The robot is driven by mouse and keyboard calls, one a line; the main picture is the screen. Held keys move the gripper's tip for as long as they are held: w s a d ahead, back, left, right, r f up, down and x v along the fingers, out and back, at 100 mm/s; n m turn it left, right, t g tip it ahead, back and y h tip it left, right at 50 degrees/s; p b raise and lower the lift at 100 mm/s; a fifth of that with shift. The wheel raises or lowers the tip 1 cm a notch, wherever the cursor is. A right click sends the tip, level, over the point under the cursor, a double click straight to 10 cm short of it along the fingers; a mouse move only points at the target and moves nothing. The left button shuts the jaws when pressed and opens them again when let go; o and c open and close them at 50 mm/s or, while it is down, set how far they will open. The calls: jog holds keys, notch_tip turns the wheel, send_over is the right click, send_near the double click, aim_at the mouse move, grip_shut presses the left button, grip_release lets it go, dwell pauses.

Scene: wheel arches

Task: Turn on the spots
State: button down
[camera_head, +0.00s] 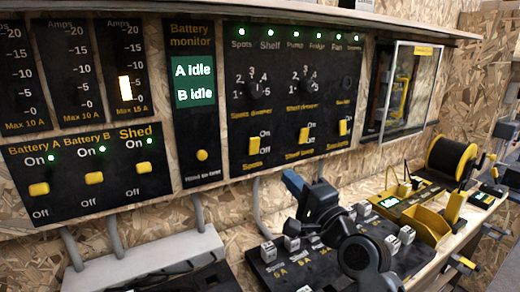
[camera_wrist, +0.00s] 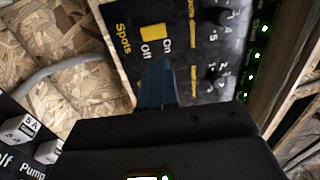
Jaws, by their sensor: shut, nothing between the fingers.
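The yellow Spots switch (camera_head: 253,146) is on the black panel, below the Spots dimmer dial (camera_head: 252,88), with On and Off printed beside it. I cannot tell clearly which way it is set. In the wrist view the same switch (camera_wrist: 153,32) shows at the top, just beyond my fingertips, with the On and Off labels between. My gripper (camera_head: 292,176) is below the panel in the head view, its blue fingers shut and empty. In the wrist view my gripper (camera_wrist: 157,68) points at the panel near the Spots switch; contact cannot be told.
Similar yellow switches, the shelf lamp one (camera_head: 304,135) and the sockets one (camera_head: 343,127), sit to the right. A battery monitor (camera_head: 195,80) reads A Idle, B Idle. A bench panel with labelled blocks (camera_head: 268,252) lies below. A yellow bin (camera_head: 425,224) and cable spool (camera_head: 451,158) stand right.

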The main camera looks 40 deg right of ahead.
aim_at(256, 142)
jog(key=p+x, duration=0.2)
jog(key=x, duration=1.2)
jog(key=shift+p, duration=0.3)
jog(key=r+p, duration=0.1)
jog(key=p, duration=0.2)
jog(key=shift+w+g, duration=0.15)
jog(key=shift+g, duration=0.15)
jog(key=shift+f+b, duration=0.4)
jog(key=shift+b, duration=0.1)
